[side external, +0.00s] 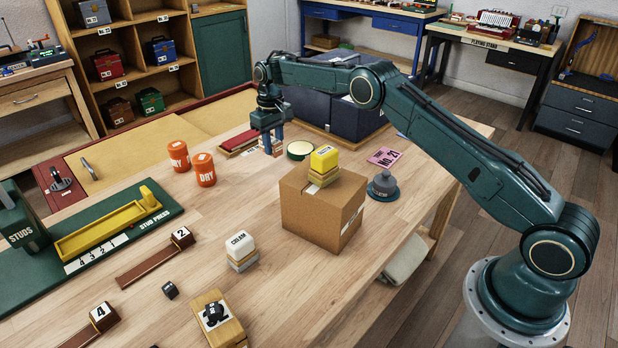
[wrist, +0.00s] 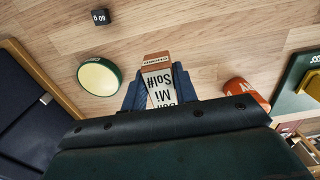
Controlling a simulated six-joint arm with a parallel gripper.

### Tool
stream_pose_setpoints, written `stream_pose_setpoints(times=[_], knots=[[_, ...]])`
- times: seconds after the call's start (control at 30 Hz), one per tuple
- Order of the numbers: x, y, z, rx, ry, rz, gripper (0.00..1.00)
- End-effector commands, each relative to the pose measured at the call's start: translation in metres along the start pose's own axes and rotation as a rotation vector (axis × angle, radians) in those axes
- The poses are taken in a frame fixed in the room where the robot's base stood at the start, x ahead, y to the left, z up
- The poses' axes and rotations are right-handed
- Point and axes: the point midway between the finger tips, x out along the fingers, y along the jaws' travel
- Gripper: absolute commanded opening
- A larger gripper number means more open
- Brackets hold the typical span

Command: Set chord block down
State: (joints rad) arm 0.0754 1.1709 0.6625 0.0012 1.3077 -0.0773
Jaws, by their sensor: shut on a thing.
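The chord block is a box with a white face lettered "Sol#" and "Mi" and a reddish-brown end. In the wrist view the chord block (wrist: 158,84) sits between the blue fingers of my gripper (wrist: 159,92). My gripper is shut on it, one finger on each side. In the side view my gripper (side external: 270,147) points down over the far part of the wooden table (side external: 225,205). The block is small there and partly covered by the fingers. I cannot tell whether its bottom touches the table.
A round green-rimmed pad (side external: 300,150) lies close right of my gripper. A red bar (side external: 240,143) lies close left. Orange cans (side external: 205,170) stand further left. A cardboard box (side external: 322,208) with yellow blocks stands nearer the camera. A dark blue case (side external: 355,112) is behind.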

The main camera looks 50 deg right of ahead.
Motion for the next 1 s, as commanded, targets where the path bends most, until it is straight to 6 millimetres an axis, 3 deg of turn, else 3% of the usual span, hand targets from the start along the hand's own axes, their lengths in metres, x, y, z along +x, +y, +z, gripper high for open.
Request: stream_pose_setpoints(times=[0.4,0.73,1.0], knots=[[0.036,0.0,0.0,0.0,-0.002,0.0,0.06],[0.046,0.0,0.0,0.0,-0.001,0.0,0.06],[0.074,0.0,0.001,0.0,-0.002,0.0,0.06]])
